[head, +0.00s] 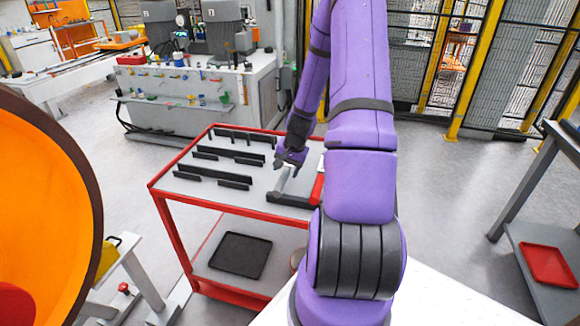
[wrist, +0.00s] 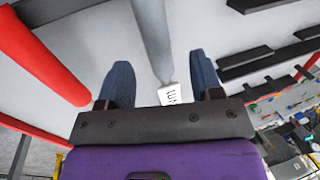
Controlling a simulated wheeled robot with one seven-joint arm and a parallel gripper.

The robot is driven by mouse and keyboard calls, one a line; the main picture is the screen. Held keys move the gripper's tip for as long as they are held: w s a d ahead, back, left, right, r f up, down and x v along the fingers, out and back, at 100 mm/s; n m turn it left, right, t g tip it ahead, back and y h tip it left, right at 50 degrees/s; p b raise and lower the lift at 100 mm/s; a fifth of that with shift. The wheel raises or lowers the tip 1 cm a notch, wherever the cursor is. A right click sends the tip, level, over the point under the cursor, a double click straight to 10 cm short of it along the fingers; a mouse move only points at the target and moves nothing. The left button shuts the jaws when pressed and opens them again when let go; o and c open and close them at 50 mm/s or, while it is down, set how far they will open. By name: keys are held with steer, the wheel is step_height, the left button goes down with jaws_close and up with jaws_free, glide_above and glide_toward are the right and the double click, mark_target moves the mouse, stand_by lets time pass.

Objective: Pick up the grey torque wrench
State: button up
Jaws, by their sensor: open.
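The grey torque wrench (wrist: 152,38) shows in the wrist view as a grey rod with a white label marked in dark print at its near end. It runs between the two dark fingers of my gripper (wrist: 160,74), with space on both sides. My gripper is open and holds nothing. In the head view my gripper (head: 289,160) points down over the right part of the red-framed cart top. A grey rod (head: 283,180), apparently the same wrench, lies just below it. The wrench's far end is out of the wrist view, and I cannot tell the exact height gap.
A red rod-like tool (wrist: 50,55) lies left of the wrench; it also shows in the head view (head: 318,188). Several black holder strips (head: 212,175) stand on the left of the cart top. A black tray (head: 240,254) lies on the lower shelf.

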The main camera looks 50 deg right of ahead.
mark_target(285, 175)
steer(key=shift+d+x, duration=0.15)
steer(key=shift+x, duration=1.15)
steer(key=shift+d+x, duration=0.1)
steer(key=shift+x, duration=1.15)
steer(key=shift+c, duration=0.2)
steer(key=shift+d, duration=0.1)
steer(key=c, duration=1.1)
